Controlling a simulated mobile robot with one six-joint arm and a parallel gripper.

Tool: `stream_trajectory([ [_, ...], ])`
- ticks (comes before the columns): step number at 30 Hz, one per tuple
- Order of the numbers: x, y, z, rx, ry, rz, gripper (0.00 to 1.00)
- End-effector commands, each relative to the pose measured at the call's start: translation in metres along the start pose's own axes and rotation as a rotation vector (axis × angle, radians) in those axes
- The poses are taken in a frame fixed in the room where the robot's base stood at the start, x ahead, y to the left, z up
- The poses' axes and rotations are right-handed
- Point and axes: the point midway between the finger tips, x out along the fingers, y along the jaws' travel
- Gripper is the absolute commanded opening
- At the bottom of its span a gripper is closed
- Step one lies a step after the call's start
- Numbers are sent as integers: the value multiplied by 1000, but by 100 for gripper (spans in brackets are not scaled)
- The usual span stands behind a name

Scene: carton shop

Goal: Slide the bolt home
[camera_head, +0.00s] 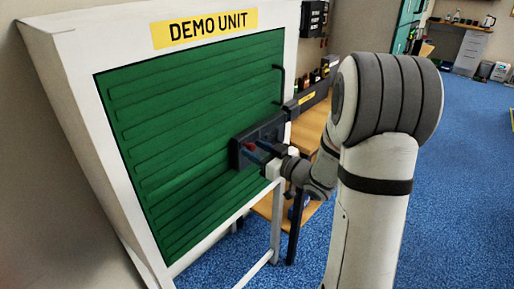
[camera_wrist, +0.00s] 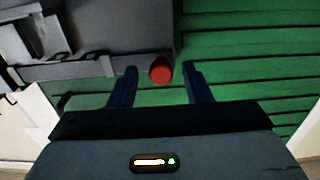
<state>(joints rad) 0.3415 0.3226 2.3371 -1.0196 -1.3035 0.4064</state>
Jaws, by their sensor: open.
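A dark bolt assembly (camera_head: 243,153) is mounted on the green slatted door (camera_head: 180,110) of the white unit marked DEMO UNIT. A red knob (camera_head: 252,146) shows on it in the head view, partly hidden by my gripper (camera_head: 259,152). In the wrist view the red knob (camera_wrist: 161,70) sits between the tips of my two dark blue fingers (camera_wrist: 160,72), with a gap on each side. My gripper is open and not closed on the knob. A grey plate (camera_wrist: 130,25) and a grey bar (camera_wrist: 70,72) lie to the knob's upper left. The bolt's travel is unclear.
The unit's white frame (camera_head: 277,215) stands close to my wrist. A dark handle (camera_head: 280,85) is higher on the door's right side. A wooden bench (camera_head: 312,125) stands behind the arm. Blue floor (camera_head: 455,170) is open to the right.

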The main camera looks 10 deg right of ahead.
Motion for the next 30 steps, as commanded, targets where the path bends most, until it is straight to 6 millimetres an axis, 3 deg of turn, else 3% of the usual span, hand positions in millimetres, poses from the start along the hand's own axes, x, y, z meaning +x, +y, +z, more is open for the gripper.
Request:
stream_trajectory([
  [10, 6, -1, 0, -1, 0, -1, 44],
  [26, 7, -1, 0, -1, 0, -1, 2],
  [30, 7, -1, 0, -1, 0, -1, 0],
])
